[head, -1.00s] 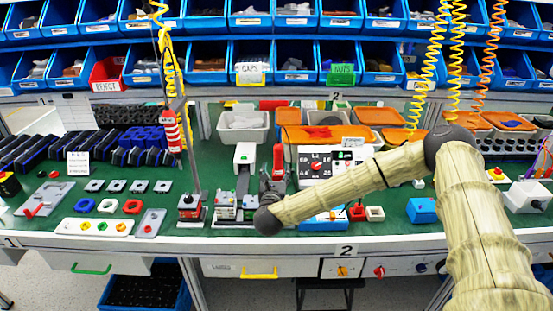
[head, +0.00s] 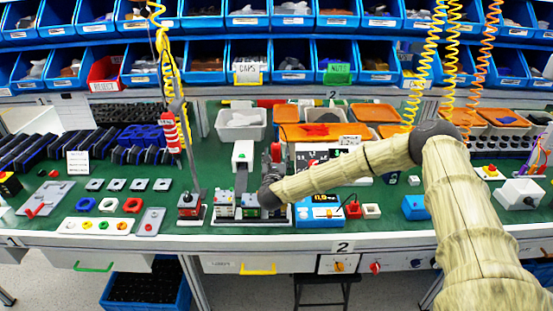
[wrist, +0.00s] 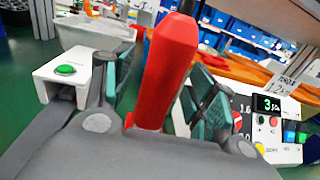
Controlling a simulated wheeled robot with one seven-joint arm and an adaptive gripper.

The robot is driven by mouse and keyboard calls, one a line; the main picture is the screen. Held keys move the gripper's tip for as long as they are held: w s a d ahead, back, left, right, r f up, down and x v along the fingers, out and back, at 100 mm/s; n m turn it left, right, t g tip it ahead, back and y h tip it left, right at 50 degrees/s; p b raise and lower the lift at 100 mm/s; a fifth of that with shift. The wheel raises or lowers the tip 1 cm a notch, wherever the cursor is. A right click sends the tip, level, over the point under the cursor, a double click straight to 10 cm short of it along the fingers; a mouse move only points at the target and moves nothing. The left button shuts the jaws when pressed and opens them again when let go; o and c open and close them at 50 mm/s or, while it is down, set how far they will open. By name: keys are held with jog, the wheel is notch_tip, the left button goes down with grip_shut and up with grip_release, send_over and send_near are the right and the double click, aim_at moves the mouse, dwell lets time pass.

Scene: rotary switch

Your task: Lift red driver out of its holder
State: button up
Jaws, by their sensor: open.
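The red driver (wrist: 168,62) stands close up in the wrist view, its thick handle upright and slightly tilted. In the head view its red top (head: 276,150) shows just behind my gripper (head: 272,176). In the wrist view my gripper (wrist: 160,88) is open, with one finger left of the handle and the other right of it. I cannot tell whether either pad touches the handle. The driver's lower end and its holder are hidden by my gripper.
A white box with a green button (wrist: 65,72) stands left of the driver, and a control panel with a lit display (wrist: 268,125) stands right. Another red tool (head: 170,132) hangs from a yellow coil at left. Orange trays (head: 305,132) lie behind.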

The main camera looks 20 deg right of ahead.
jog(key=shift+c, duration=0.2)
grip_shut()
notch_tip(320, 180, up, 10)
jog(key=b, duration=0.2)
jog(key=shift+b, duration=0.4)
jog(key=c, duration=0.7)
grip_release()
grip_shut()
